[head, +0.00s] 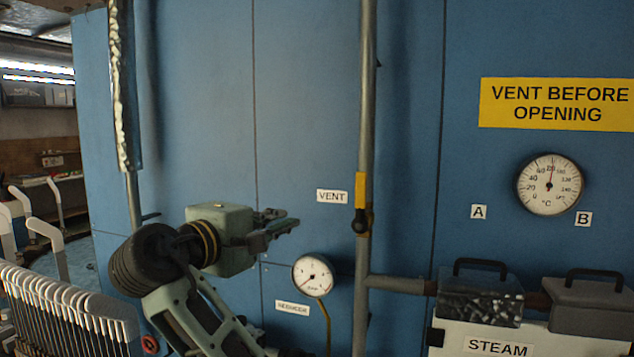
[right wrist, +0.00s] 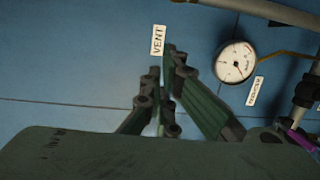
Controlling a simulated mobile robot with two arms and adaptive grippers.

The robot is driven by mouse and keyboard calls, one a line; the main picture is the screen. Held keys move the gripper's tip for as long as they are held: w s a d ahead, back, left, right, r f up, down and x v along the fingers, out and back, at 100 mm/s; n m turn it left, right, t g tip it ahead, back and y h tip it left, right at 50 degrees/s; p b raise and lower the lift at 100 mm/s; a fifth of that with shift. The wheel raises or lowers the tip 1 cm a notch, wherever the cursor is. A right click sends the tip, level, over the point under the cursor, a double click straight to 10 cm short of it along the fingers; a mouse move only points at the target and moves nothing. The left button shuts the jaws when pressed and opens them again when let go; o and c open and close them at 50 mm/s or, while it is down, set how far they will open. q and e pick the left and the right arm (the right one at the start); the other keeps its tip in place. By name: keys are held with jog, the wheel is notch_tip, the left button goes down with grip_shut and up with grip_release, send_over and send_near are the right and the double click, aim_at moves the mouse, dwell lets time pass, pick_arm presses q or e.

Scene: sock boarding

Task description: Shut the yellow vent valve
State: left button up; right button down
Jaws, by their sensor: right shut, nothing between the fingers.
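The yellow vent valve lever (head: 361,190) stands upright, in line with the vertical grey pipe (head: 367,110), with a dark valve body below it. A white VENT label (head: 332,196) is on the blue wall to its left. My right gripper (head: 287,222) is shut and empty, left of the valve and apart from it in the picture, its fingers pointing right. In the right wrist view its fingers (right wrist: 172,62) are together near the VENT label (right wrist: 158,40); I cannot make out the yellow lever there. My left gripper is not in view.
A small pressure gauge (head: 312,273) sits below the VENT label. A side pipe (head: 400,285) runs right to lidded boxes with black handles (head: 481,293) above a STEAM sign (head: 498,346). A temperature gauge (head: 549,184) is at right. A row of white sock boards (head: 70,310) stands at lower left.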

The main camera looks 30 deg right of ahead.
aim_at(360, 202)
jog(key=shift+m+g+h, duration=0.3)
jog(key=shift+m+h, duration=0.1)
jog(key=shift+h, duration=0.1)
jog(key=r, duration=0.1)
jog(key=s+r, duration=0.1)
jog(key=r, duration=0.3)
jog(key=shift+s+a, duration=0.3)
jog(key=shift+s, duration=0.1)
jog(key=shift+d, duration=0.15)
jog(key=w+d+p, duration=0.1)
jog(key=d+p, duration=0.5)
jog(key=d, duration=0.5)
jog(key=shift+w+d+p, duration=0.15)
jog(key=shift+d+p, duration=0.1)
jog(key=shift+p, duration=0.05)
jog(key=shift+f, duration=0.1)
